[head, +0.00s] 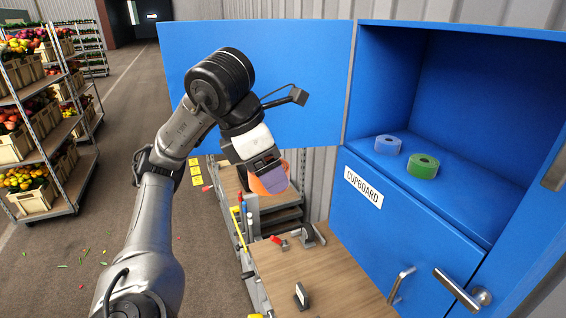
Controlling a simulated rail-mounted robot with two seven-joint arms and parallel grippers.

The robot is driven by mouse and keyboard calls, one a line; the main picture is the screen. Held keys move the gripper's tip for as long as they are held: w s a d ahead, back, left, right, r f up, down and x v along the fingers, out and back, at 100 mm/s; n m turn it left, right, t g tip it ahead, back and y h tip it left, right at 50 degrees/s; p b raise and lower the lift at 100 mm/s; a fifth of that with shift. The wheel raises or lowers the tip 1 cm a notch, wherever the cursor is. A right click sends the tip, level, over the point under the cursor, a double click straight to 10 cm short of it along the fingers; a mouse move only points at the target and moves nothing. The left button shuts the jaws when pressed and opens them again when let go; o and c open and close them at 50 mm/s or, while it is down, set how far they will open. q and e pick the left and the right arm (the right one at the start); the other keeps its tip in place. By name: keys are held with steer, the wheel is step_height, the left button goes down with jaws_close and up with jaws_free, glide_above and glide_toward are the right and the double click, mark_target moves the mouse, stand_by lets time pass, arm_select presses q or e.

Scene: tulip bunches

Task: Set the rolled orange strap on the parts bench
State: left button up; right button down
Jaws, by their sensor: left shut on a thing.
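My left gripper (270,172) is at the middle of the head view, in front of the open cupboard door. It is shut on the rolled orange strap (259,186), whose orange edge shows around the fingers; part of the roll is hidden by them. The strap is held in the air, above and behind the near wooden bench top (325,283). No sign marks this as the parts bench. My right gripper is not in view.
The blue cupboard (430,205) stands open at the right. A blue roll (388,145) and a green roll (422,166) are on its shelf. A dark small block (301,296), a red-handled tool (279,242) and a dark tape dispenser (310,236) lie on the bench. Bare wood remains between them.

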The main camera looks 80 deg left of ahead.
arm_select(q)
steer(key=shift+s, duration=0.25)
steer(key=s+d, duration=0.2)
steer(key=s, duration=0.6)
steer(key=shift+s, duration=0.4)
steer(key=s+d+b, duration=0.1)
steer(key=s, duration=0.5)
steer(key=shift+s, duration=0.25)
stand_by(0.4)
steer(key=shift+d, duration=0.1)
